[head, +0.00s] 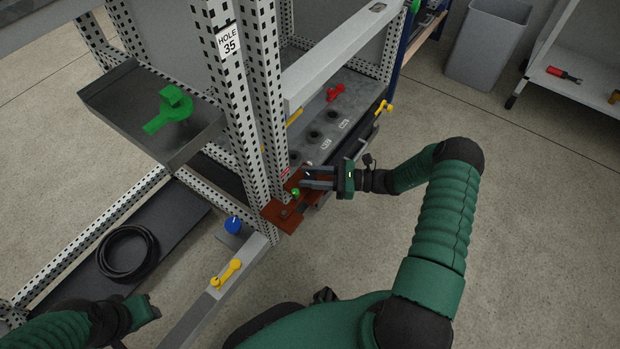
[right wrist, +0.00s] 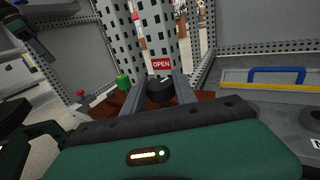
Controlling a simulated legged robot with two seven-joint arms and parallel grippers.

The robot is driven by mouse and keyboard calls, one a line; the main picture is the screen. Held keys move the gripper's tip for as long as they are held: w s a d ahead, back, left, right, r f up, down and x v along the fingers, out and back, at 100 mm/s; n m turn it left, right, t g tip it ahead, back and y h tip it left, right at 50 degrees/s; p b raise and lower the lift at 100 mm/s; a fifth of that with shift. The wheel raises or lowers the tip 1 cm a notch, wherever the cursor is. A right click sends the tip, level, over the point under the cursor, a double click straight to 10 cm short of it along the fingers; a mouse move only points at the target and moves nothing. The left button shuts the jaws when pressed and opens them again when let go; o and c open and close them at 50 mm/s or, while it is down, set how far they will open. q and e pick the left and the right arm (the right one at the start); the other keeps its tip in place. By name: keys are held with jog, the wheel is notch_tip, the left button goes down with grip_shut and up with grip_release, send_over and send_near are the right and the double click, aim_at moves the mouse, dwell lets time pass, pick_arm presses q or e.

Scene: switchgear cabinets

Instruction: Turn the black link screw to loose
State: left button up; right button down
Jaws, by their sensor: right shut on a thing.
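The black link screw (right wrist: 160,92) shows in the right wrist view as a round black knob with a white mark on top. My right gripper (right wrist: 161,97) is shut on it, one finger on each side. In the head view my right gripper (head: 306,178) reaches in from the right to the reddish-brown link plate (head: 279,213), and the screw is mostly hidden between its fingers. A red OPEN label (right wrist: 161,64) is just behind the screw. My left gripper (head: 143,309) is at the lower left of the head view, away from the cabinet; its fingers are not clear.
A small green knob (head: 295,192) sits close beside the gripped screw. Perforated posts (head: 236,110) rise behind it. A grey tray with a green part (head: 174,108), a blue knob (head: 233,225) and a yellow handle (head: 226,273) are to the left.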

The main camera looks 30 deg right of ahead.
jog(key=n+g+y+b, duration=0.1)
jog(key=n+g+b, duration=0.1)
jog(key=g+b, duration=0.1)
jog(key=n+g+y+b, duration=0.1)
jog(key=n+g+b, duration=0.2)
jog(key=g, duration=0.1)
jog(key=n+g+y+b, duration=0.1)
jog(key=n+g+b, duration=0.1)
jog(key=g+b, duration=0.1)
jog(key=shift+f+g+y+b, duration=0.3)
jog(key=shift+f+y+b, duration=0.1)
jog(key=shift+b, duration=0.2)
jog(key=shift+r+n+g+b, duration=0.35)
jog(key=shift+n+g+b, duration=0.45)
jog(key=shift+g+b, duration=0.15)
jog(key=shift+r, duration=0.1)
jog(key=c, duration=1)
grip_release()
